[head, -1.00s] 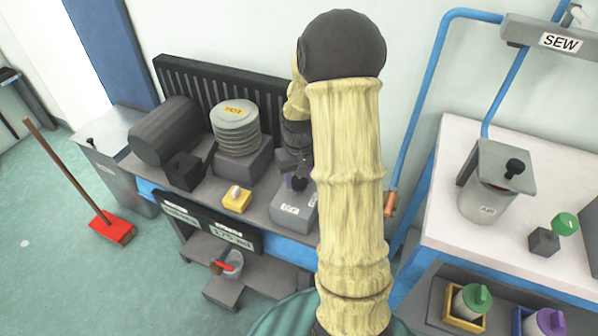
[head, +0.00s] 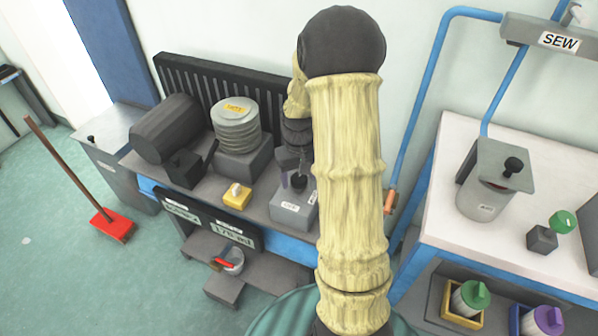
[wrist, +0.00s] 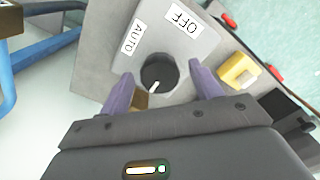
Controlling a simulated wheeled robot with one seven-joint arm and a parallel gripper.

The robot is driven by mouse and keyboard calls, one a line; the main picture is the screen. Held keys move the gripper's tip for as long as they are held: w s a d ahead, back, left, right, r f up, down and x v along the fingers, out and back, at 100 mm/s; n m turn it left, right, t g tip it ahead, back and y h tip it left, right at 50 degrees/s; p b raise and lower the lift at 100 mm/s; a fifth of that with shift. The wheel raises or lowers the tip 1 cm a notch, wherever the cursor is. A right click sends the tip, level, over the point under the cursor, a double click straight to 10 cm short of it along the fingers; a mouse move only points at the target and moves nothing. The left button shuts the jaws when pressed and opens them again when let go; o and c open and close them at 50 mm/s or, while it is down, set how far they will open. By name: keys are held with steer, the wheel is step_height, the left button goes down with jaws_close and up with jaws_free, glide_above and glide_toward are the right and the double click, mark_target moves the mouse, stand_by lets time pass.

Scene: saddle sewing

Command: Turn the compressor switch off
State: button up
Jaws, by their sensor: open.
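The compressor switch is a black round knob (wrist: 158,71) on a grey box (wrist: 97,62). In the wrist view, OFF is printed at the upper right of the knob and AUTO at the upper left. A white mark on the knob points down and slightly left, toward neither label. My gripper (wrist: 163,88) is open, with its purple fingers on either side of the knob; contact cannot be told. In the head view, the switch box (head: 292,209) sits on the bench, and my arm hides part of the gripper.
A yellow block with a white button (head: 236,196) sits left of the box; it also shows in the wrist view (wrist: 238,72). A ribbed grey cylinder (head: 237,125) and a dark tank (head: 164,128) stand behind. The white table (head: 440,190) is at right.

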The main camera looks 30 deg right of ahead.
mark_target(299, 178)
step_height(299, 178, up, 17)
steer(key=p, duration=0.3)
steer(key=shift+r, duration=0.2)
stand_by(0.4)
steer(key=s+a+f+n+t+p, duration=0.1)
steer(key=s+a+f+t, duration=0.35)
steer(key=s+a, duration=0.85)
step_height(299, 178, up, 16)
steer(key=g+p, duration=0.2)
steer(key=p, duration=1.5)
steer(key=shift+w+r, duration=0.2)
steer(key=shift+w, duration=0.15)
steer(key=shift+a, duration=0.1)
